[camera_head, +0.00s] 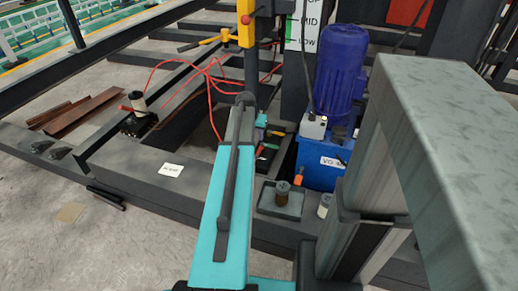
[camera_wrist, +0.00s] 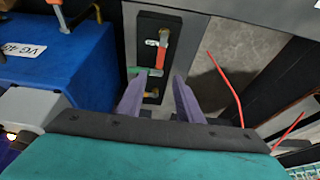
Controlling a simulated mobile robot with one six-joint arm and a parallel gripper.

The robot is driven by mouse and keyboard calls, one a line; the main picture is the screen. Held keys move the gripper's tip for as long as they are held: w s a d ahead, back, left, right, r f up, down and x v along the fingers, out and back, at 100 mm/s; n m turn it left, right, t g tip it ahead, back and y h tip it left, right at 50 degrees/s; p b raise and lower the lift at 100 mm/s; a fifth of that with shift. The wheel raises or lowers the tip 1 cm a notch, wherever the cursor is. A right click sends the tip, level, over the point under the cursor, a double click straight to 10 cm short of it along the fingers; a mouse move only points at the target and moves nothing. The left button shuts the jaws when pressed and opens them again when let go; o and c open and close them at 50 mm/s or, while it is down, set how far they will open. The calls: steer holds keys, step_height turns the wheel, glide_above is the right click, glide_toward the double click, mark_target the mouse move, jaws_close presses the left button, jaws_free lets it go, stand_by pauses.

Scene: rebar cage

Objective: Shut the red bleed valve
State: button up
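A dark valve block (camera_wrist: 150,22) stands upright in the upper middle of the wrist view. A red handle (camera_wrist: 163,45) lies lengthwise along it, beside a pale metal fitting. The red handle is just beyond the fingertips.
A blue unit (camera_wrist: 60,60) stands close to the left of the fingers; it carries a blue motor (camera_head: 341,72) in the head view. Red cables (camera_wrist: 226,82) hang to the right. A small tray (camera_head: 281,205) and a grey beam (camera_head: 440,150) are at right.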

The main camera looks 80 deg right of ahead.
mark_target(260, 150)
steer(key=b+x, duration=0.2)
steer(key=x, duration=1.1)
steer(key=shift+d+f, duration=0.15)
steer(key=shift+f, duration=0.2)
jaws_close()
